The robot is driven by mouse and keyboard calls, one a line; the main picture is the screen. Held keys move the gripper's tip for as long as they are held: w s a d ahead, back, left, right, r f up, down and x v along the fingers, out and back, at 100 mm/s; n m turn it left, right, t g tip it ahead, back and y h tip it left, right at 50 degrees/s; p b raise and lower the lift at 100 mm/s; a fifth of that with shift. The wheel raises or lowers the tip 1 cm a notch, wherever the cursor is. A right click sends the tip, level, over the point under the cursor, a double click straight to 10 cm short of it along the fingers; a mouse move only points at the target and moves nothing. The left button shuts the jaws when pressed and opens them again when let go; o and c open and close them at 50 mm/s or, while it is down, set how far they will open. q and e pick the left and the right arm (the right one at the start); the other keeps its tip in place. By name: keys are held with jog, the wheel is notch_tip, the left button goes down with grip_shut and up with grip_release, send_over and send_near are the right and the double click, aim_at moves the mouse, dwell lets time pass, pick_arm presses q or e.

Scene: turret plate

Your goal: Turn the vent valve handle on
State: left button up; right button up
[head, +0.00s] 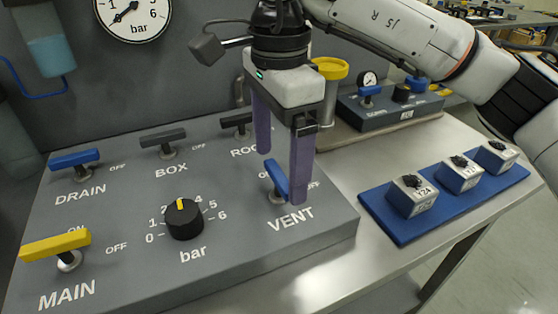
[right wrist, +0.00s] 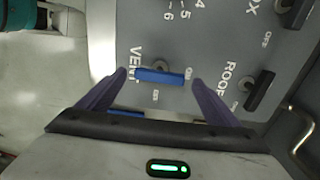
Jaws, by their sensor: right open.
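The blue vent valve handle (head: 277,180) stands on the grey panel above the word VENT. It lies along the panel's up-down direction, unlike the sideways drain handle. In the right wrist view the vent handle (right wrist: 158,78) has one end by a small mark that looks like ON; the OFF mark is off its long side. My right gripper (head: 283,178), with purple fingers, is open over the handle. In the right wrist view its fingertips (right wrist: 160,78) stand beyond the handle's two ends, with gaps. Contact cannot be told. My left gripper is not in view.
The blue drain handle (head: 75,158), dark box handle (head: 162,137), roof handle (head: 236,120) and yellow main handle (head: 55,246) share the panel with a black bar knob (head: 184,219). A blue tray (head: 385,226) with tagged blocks lies to the right.

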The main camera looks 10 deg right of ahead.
aim_at(279, 174)
notch_tip(279, 174, up, 9)
jog(key=p, duration=0.1)
jog(key=shift+r, duration=0.15)
